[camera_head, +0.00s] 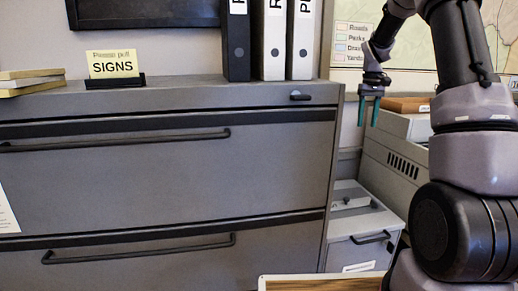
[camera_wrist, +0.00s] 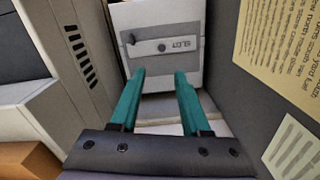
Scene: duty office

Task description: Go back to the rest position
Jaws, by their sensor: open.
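My gripper (camera_head: 369,110) hangs pointing down in the head view, in the gap between the grey cabinet (camera_head: 170,170) and the beige office machine (camera_head: 395,165). Its two teal fingers also show in the wrist view (camera_wrist: 160,85), apart, with nothing between them. Below the fingers in the wrist view is a light grey box (camera_wrist: 158,45) marked "SLOT"; it also shows low beside the cabinet in the head view (camera_head: 360,225). The fingers touch nothing that I can see.
A brown object (camera_head: 405,104) lies on the machine. A wood-topped surface (camera_head: 320,284) shows at the bottom.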

